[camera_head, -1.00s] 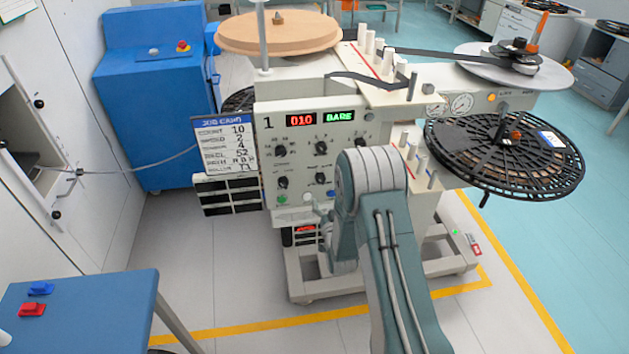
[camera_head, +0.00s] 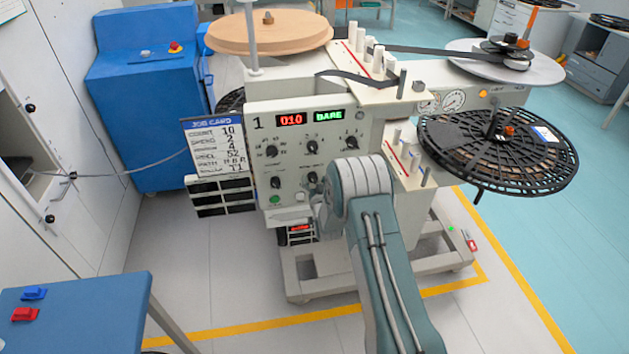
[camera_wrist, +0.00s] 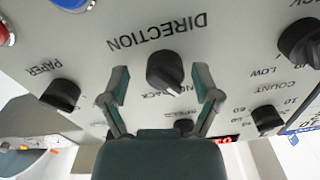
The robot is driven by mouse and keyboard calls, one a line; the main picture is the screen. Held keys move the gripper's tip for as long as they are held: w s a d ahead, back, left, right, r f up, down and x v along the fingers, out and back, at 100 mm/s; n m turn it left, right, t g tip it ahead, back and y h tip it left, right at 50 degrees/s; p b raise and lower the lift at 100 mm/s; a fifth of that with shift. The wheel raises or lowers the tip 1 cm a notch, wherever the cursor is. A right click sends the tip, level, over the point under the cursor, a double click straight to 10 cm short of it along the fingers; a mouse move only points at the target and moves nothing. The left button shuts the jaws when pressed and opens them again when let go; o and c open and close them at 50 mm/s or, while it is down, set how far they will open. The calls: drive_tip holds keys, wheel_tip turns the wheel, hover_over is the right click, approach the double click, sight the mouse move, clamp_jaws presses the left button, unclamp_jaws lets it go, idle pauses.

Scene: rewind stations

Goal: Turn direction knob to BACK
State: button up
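The black direction knob (camera_wrist: 164,67) is on the pale panel in the wrist view, which shows the panel upside down with the label DIRECTION beside the knob. Its white pointer mark points down and slightly right in that view, towards small lettering partly hidden. My gripper (camera_wrist: 162,76) is open, with one finger on each side of the knob. Gaps show on both sides, and I see no contact. In the head view the direction knob (camera_head: 312,178) is in the panel's lower row, and my arm hides most of my gripper.
In the wrist view the paper knob (camera_wrist: 61,95) and count knob (camera_wrist: 267,119) are near the fingers. In the head view the rewind machine's panel (camera_head: 258,125) shows 010 and BARE. A job card (camera_head: 216,147) hangs at its left. A black reel (camera_head: 452,160) overhangs at right.

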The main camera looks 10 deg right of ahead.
drive_tip(key=shift+a, duration=0.15)
clamp_jaws()
drive_tip(key=shift+a, duration=0.15)
drive_tip(key=shift+m, duration=0.4)
drive_tip(key=m, duration=0.4)
drive_tip(key=shift+m, duration=0.4)
drive_tip(key=m, duration=0.6)
drive_tip(key=shift+m, duration=0.3)
drive_tip(key=shift+o, duration=1.2)
unclamp_jaws()
drive_tip(key=shift+d, duration=0.2)
